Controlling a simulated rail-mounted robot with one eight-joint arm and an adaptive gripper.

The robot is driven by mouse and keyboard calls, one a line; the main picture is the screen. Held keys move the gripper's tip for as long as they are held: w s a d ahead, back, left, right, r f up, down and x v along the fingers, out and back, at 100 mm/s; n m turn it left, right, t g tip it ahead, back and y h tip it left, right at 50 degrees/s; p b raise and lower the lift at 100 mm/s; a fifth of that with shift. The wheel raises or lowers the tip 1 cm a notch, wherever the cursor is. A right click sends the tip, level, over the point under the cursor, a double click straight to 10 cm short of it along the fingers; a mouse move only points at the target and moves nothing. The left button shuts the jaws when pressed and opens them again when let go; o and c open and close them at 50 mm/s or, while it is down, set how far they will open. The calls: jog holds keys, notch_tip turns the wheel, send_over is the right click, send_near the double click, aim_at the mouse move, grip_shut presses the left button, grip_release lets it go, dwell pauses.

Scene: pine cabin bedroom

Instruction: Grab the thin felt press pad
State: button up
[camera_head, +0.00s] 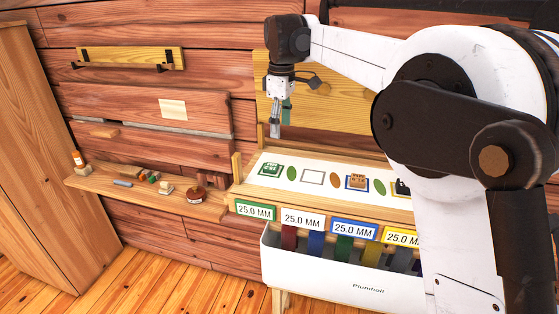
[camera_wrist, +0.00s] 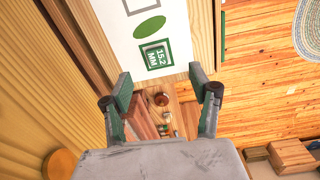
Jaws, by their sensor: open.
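A white strip (camera_head: 290,184) on the bench top bears several square pieces or markings. A green square (camera_head: 270,170) is at its left end, and an empty outlined square (camera_head: 313,177) is beside it. A brown square framed in blue (camera_head: 357,181) is further right, and a dark one (camera_head: 401,188) is partly hidden by my arm. In the wrist view the green square (camera_wrist: 156,55) reads "15.2 MM". I cannot tell which piece is the thin felt press pad. My gripper (camera_head: 276,132) is open and empty above the bench's left back; its spread fingers (camera_wrist: 160,90) show in the wrist view.
Below the bench front, with its "25.0 MM" tags (camera_head: 303,219), a white bin (camera_head: 340,284) has coloured strips hanging at it. A wooden board stands behind my gripper.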

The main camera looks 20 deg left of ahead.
jog(key=w+a+f+n, duration=0.1)
jog(key=a+f, duration=0.1)
jog(key=a, duration=0.1)
send_over(271, 167)
jog(key=f, duration=0.8)
jog(key=shift+s+d+p, duration=0.15)
jog(key=shift+s+p, duration=0.1)
jog(key=shift+p, duration=0.15)
jog(key=shift+w+a+f+p, duration=0.1)
jog(key=shift+w+f+p, duration=0.1)
jog(key=shift+f, duration=0.7)
jog(key=shift+w+a+f+p, duration=0.1)
jog(key=shift+f+p, duration=0.05)
jog(key=shift+f, duration=0.7)
jog(key=shift+w+f+p, duration=0.1)
jog(key=shift+f+p, duration=0.1)
jog(key=shift+f, duration=0.7)
jog(key=c, duration=0.8)
